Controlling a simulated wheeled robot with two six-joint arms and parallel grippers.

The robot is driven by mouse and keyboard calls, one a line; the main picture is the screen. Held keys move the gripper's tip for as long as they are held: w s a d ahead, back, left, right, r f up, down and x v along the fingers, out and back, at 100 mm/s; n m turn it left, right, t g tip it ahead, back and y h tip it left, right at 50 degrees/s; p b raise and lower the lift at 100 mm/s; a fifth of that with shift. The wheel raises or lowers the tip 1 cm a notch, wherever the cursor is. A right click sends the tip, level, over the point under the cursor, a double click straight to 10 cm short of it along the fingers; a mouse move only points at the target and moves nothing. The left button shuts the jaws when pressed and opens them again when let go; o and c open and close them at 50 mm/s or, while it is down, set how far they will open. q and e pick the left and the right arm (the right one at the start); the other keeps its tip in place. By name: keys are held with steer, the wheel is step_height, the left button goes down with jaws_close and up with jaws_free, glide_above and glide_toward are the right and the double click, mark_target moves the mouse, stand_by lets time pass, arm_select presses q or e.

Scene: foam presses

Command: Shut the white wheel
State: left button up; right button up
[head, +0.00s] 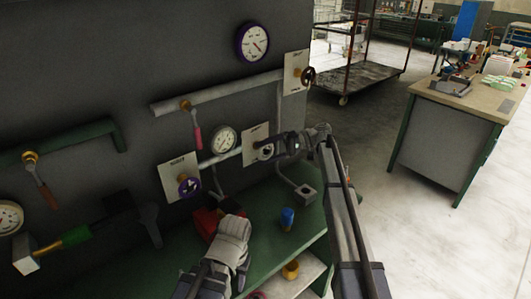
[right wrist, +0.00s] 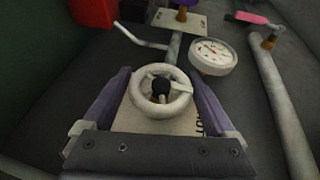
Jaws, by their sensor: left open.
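The white wheel (right wrist: 162,90) is a pale ring with spokes and a black hub knob, in front of a pale plate. In the head view the wheel (head: 266,151) is small and partly hidden by my right gripper (head: 277,149). In the right wrist view the purple fingers of my right gripper (right wrist: 160,78) lie on both sides of the wheel's rim, with no clear gap; they look shut on it. My left gripper (head: 231,222) is open, low over the green bench, away from the wheel; its fingertips are hard to make out.
A purple wheel (head: 189,186) and a dark wheel (head: 308,76) sit on other plates. Gauges (head: 223,140) and pipes (head: 215,94) line the dark panel. A red object (head: 206,222) and a blue item (head: 287,218) stand on the green bench (head: 262,205).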

steer(key=shift+o, duration=0.5)
steer(key=shift+w+d+r, duration=0.15)
steer(key=shift+w+d, duration=0.05)
steer(key=shift+d, duration=0.35)
steer(key=p+v, duration=0.1)
steer(key=v, duration=0.5)
steer(key=shift+d, duration=0.3)
